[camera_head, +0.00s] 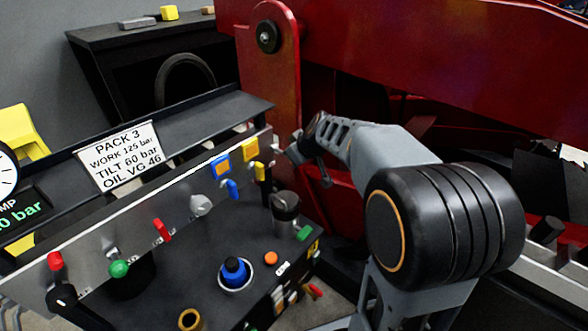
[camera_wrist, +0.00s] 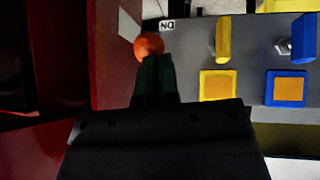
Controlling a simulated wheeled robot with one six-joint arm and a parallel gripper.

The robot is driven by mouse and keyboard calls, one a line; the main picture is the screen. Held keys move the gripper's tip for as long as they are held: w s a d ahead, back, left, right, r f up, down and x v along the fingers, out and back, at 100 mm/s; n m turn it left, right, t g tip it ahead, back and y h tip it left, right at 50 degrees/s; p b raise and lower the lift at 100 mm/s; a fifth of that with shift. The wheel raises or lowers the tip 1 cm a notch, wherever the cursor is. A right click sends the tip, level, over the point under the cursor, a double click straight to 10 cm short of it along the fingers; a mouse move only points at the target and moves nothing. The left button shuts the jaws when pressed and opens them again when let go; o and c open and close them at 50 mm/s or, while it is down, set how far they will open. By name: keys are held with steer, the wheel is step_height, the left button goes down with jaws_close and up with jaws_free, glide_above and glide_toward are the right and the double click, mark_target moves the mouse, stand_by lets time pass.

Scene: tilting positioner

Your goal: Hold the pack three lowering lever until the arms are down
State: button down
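The dark fingers are close together and overlap the knob's lower edge. I cannot tell whether they press on it or only stand in front of it. In the head view my gripper (camera_head: 284,151) is at the right end of the grey control panel (camera_head: 182,206), and this knob is not clearly visible there. The PACK 3 sign (camera_head: 120,157) stands on the panel's top. The machine's red arm (camera_head: 430,45) slopes across the back.
Left of my gripper in the head view are a yellow lever (camera_head: 260,172) and a blue lever (camera_head: 232,189), with red and green knobs further left. A blue button (camera_head: 235,271) and an orange button (camera_head: 271,258) are below. A red upright (camera_head: 275,90) stands close behind my gripper.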

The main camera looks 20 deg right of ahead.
step_height(320, 180, down, 3)
steer(key=b, duration=0.4)
steer(key=shift+s+d+f, duration=0.15)
stand_by(7.3)
